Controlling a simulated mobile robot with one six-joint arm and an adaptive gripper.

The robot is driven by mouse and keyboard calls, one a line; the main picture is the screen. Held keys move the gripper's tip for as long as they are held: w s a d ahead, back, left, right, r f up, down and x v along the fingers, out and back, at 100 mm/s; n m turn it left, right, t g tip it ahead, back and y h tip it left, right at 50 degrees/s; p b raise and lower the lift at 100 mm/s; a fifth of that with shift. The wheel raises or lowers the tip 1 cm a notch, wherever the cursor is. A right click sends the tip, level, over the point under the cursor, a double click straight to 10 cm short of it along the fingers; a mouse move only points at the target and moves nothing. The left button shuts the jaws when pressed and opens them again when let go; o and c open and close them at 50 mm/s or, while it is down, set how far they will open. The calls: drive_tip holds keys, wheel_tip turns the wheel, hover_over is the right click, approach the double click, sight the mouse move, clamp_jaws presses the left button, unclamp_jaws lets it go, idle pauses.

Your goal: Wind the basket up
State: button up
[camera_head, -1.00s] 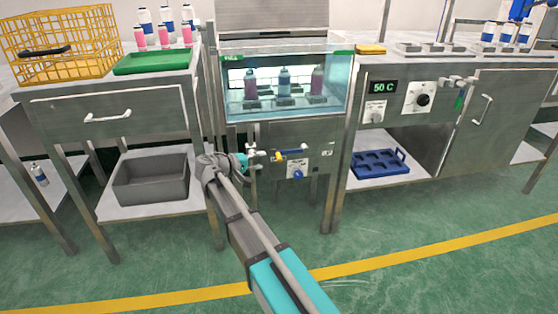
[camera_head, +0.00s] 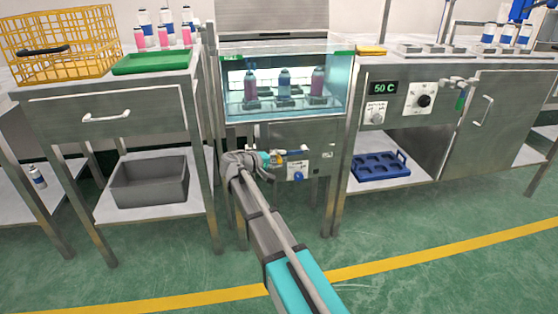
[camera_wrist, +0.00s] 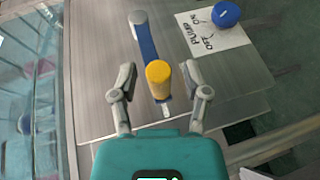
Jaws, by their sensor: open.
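The crank has a blue arm (camera_wrist: 148,42) and a yellow knob (camera_wrist: 158,78) pointing toward the wrist camera. It is mounted on the metal front panel below the glass tank. My gripper (camera_wrist: 158,70) is open, with one finger on each side of the yellow knob and gaps visible to both. In the head view my gripper (camera_head: 271,158) is at the crank's left end and partly hides it. The basket (camera_head: 285,103) is inside the tank (camera_head: 236,112), holding pink and blue bottles upright.
A pump switch with a blue knob (camera_wrist: 226,14) is beside the crank on a white label. A yellow wire crate (camera_head: 62,68) and green tray (camera_head: 152,62) stand on the left table. A blue rack (camera_head: 380,167) lies on the right lower shelf.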

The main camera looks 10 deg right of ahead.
clamp_jaws()
drive_tip(key=shift+d+r+p, duration=0.15)
drive_tip(key=shift+d+p, duration=0.05)
drive_tip(key=shift+p, duration=0.1)
